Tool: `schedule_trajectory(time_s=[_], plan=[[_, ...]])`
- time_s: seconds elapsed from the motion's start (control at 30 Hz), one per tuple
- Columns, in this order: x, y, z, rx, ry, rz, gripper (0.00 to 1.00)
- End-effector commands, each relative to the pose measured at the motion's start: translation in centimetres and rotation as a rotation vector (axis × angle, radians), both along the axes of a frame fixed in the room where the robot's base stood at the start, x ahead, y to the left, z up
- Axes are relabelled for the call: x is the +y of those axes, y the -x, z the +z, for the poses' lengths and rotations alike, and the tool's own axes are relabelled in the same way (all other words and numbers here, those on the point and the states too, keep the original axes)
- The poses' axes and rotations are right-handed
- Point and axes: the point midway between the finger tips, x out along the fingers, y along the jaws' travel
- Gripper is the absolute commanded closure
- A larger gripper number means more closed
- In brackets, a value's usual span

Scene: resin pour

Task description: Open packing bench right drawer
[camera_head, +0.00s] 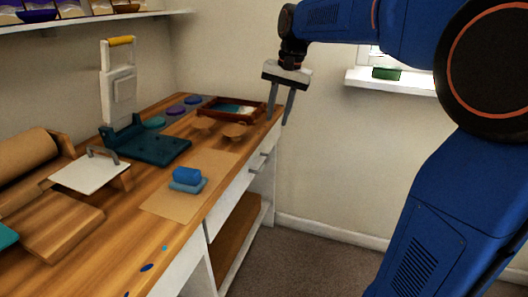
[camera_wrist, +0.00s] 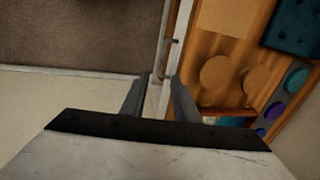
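The packing bench (camera_head: 215,158) has a wooden top and a white front. Its right drawer (camera_head: 232,196) is a white front panel under the top's edge, with a small grey bar handle (camera_head: 258,163). The drawer looks shut. In the wrist view the handle (camera_wrist: 173,42) shows beyond the fingertips, beside the bench edge. My gripper (camera_head: 279,120) points down above the far right end of the bench, beyond the handle and higher than it. Its two fingers are apart with nothing between them, as the wrist view (camera_wrist: 159,80) also shows.
A brown tray (camera_head: 232,108) and round brown discs (camera_head: 235,131) lie on the bench near my gripper. A teal-based press (camera_head: 150,145) and a blue block (camera_head: 186,176) stand further left. Carpeted floor (camera_head: 300,262) in front of the bench is clear.

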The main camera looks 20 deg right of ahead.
Motion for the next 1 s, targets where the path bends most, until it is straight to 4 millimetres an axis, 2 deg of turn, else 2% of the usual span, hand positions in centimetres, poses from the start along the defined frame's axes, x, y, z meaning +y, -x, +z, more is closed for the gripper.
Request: schedule_trajectory(time_s=[0.17,0.33,1.0], plan=[[0.2,-1.0,-0.2,0.010,-0.006,-0.015,0.72],[0.4,-1.1,-1.9,0.013,-0.006,-0.015,0.72],[2.2,-2.3,-13.3,0.014,-0.006,-0.014,0.72]])
